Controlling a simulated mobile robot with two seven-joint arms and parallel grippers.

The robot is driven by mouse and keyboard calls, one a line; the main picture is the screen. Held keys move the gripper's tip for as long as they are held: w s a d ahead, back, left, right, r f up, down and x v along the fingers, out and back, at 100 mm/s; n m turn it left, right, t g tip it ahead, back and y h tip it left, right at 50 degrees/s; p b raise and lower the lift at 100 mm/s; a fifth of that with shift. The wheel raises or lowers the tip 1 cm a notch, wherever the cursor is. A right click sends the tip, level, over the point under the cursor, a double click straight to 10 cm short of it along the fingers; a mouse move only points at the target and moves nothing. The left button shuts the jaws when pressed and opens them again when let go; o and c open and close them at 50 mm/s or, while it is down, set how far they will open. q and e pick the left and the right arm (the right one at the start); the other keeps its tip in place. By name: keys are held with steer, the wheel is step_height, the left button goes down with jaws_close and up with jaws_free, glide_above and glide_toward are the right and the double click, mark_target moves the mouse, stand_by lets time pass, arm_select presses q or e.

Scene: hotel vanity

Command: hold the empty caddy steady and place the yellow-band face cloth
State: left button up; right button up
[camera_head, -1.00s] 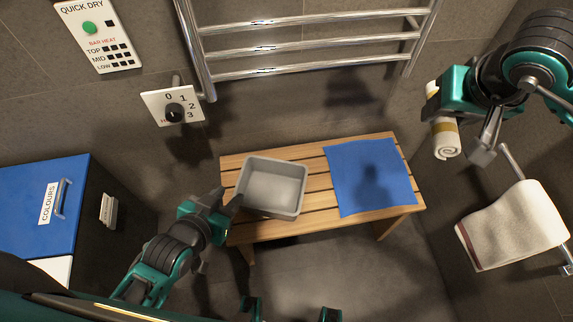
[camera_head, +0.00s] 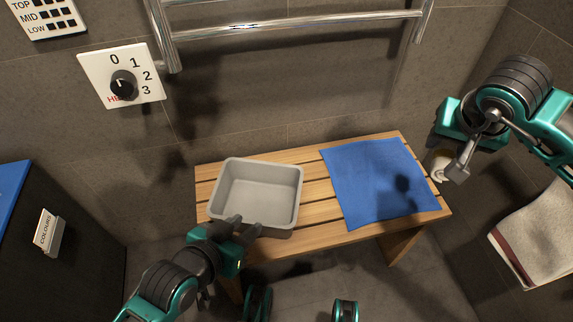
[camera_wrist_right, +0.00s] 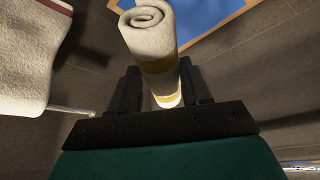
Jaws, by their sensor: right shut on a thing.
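The empty grey caddy (camera_head: 258,187) stands upright on the left part of the wooden bench. My left gripper (camera_head: 240,229) is at the caddy's near wall; its fingers overlap the rim, and I cannot tell whether they are closed on it. My right gripper (camera_wrist_right: 160,88) is shut on a rolled cream face cloth with a yellow band (camera_wrist_right: 152,35). The cloth shows in the head view (camera_head: 439,166) beside the bench's right end, held in the air and partly hidden by the gripper.
A blue cloth (camera_head: 378,183) lies flat on the right of the slatted bench (camera_head: 316,208). A chrome towel rail (camera_head: 300,27) and a dial panel (camera_head: 121,78) are on the back wall. A cream towel (camera_head: 540,237) hangs at right. A dark cabinet (camera_head: 70,265) is at left.

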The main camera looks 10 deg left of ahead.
steer(key=w+d+f+m, duration=0.1)
steer(key=w, duration=0.1)
steer(key=w+d+f+m+h, duration=0.1)
steer(key=d, duration=0.1)
steer(key=shift+w+f+m, duration=0.15)
steer(key=shift+w+m, duration=0.15)
steer(key=shift+w, duration=0.05)
steer(key=d+f+m+g+h, duration=0.25)
steer(key=d+f+m, duration=0.3)
steer(key=f, duration=0.55)
arm_select(q)
steer(key=shift+w+r, duration=0.1)
steer(key=shift+r, duration=0.15)
arm_select(e)
steer(key=s+a+f+m+g+y, duration=0.1)
steer(key=s+f+m+g, duration=0.3)
steer(key=m, duration=1.5)
step_height(320, 180, down, 4)
steer(key=a+g, duration=0.1)
steer(key=g, duration=0.3)
steer(key=shift+f, duration=0.15)
steer(key=m+y, duration=0.1)
steer(key=s+m+g+y, duration=0.1)
steer(key=m, duration=0.1)
steer(key=a+m+y, duration=0.1)
steer(key=m, duration=0.1)
steer(key=shift+s+r+g, duration=0.2)
steer(key=shift+r+g, duration=0.05)
steer(key=shift+r, duration=0.05)
